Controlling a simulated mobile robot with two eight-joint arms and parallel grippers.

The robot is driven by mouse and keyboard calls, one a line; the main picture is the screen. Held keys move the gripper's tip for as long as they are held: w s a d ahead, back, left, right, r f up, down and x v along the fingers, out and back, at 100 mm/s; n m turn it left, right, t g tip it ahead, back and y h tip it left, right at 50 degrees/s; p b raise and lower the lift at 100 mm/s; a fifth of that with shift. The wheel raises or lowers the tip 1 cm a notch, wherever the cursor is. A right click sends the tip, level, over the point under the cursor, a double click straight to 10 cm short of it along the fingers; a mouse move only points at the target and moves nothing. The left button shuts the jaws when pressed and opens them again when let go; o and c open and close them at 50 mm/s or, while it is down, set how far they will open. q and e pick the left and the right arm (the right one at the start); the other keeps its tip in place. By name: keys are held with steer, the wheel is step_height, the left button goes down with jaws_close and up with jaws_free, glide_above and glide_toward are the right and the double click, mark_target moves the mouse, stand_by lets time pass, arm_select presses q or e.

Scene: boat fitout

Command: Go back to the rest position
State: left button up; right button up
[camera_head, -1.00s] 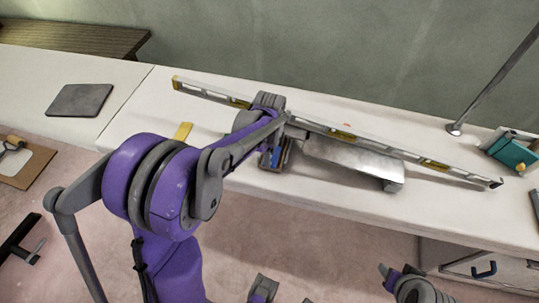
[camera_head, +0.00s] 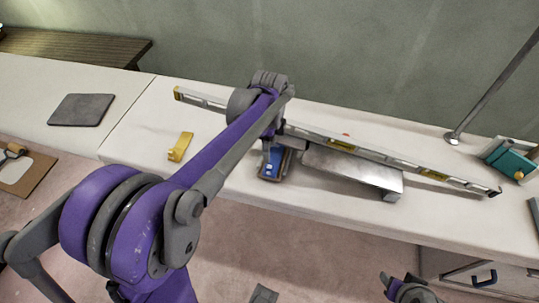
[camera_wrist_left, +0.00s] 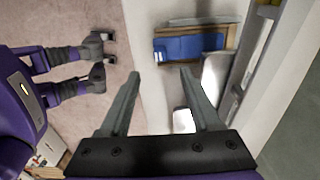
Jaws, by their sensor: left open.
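My left arm reaches from the lower left over the white bench, and its wrist (camera_head: 268,100) covers part of the long level (camera_head: 340,144). My left gripper is largely hidden behind its wrist in the head view. In the left wrist view my left gripper (camera_wrist_left: 160,73) is open, with nothing between its fingers. A blue object (camera_head: 273,160) in a brown holder lies just below the wrist; it also shows beyond the fingertips in the left wrist view (camera_wrist_left: 190,47). Grey and purple parts of mine show at the bottom right of the head view; their finger state is unclear.
A metal block (camera_head: 352,168) lies along the level. A yellow piece (camera_head: 180,147) and a dark flat pad (camera_head: 81,110) lie to the left. A teal box (camera_head: 510,158) and a slanted pole (camera_head: 490,92) stand at the right. The bench's front left is mostly clear.

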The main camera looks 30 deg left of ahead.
arm_select(q)
steer(key=s+d+r+n+t+p, duration=0.1)
steer(key=s+d+n+t+p, duration=0.1)
steer(key=s+n, duration=0.5)
steer(key=s+d+r+n+t+p, duration=0.1)
steer(key=s+d+n+t, duration=0.2)
steer(key=s+d+n, duration=0.2)
steer(key=shift+s+d+r+n+p, duration=0.15)
steer(key=shift+s+r+n+p, duration=0.2)
steer(key=shift+s+n, duration=1.8)
steer(key=shift+s+f+m, duration=0.1)
steer(key=shift+s+m, duration=0.4)
steer(key=shift+m, duration=0.05)
